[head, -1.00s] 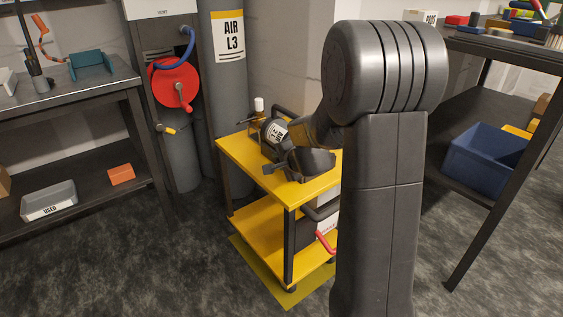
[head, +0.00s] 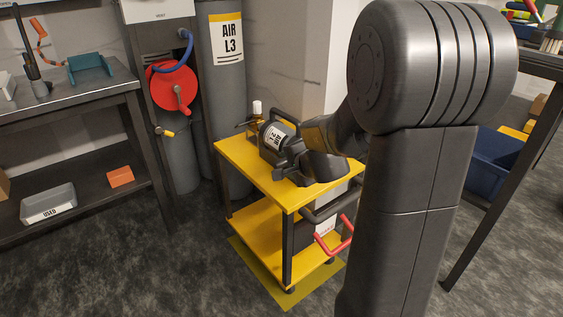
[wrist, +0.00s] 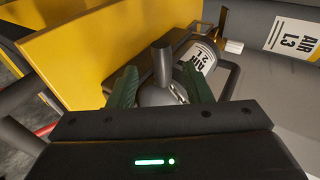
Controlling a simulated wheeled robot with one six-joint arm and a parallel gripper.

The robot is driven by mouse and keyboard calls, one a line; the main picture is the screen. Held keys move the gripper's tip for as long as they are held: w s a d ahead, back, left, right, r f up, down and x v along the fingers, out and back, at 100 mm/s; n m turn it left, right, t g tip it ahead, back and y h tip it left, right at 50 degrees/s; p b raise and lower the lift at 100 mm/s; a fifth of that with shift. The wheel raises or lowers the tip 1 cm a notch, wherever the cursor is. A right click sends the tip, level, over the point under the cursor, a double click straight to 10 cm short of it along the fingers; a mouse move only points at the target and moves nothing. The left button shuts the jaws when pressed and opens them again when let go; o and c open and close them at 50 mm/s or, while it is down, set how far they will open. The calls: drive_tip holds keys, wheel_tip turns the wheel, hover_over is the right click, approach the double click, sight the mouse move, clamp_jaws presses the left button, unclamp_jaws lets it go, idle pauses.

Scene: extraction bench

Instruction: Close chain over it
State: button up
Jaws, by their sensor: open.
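A small dark grey bottle labelled AIR 2 L (head: 274,137) is on the yellow cart's top, by a black bar frame. It also shows in the wrist view (wrist: 201,58), beyond my fingers. My gripper (head: 285,160) is low over the cart top, close to the bottle's near end. In the wrist view my gripper (wrist: 162,82) is open, its green fingers on either side of a rounded grey end with a short grey post (wrist: 162,65). I cannot tell whether the fingers touch it. I cannot make out a chain in either view.
The yellow cart (head: 240,165) stands on a yellow floor mark by a wall. A tall cylinder labelled AIR L3 (head: 226,85) and a red hose reel (head: 174,86) stand behind it. A dark bench (head: 75,103) is at left. Red handles (head: 335,240) stick out low on the cart.

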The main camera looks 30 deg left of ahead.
sight(278, 164)
drive_tip(key=p+v, duration=0.1)
drive_tip(key=v, duration=0.5)
drive_tip(key=shift+d, duration=0.1)
drive_tip(key=b+x, duration=0.3)
drive_tip(key=x, duration=1)
drive_tip(key=shift+w+a+f, duration=0.1)
drive_tip(key=shift+a+f, duration=0.15)
drive_tip(key=shift+a, duration=0.1)
drive_tip(key=shift+r, duration=0.1)
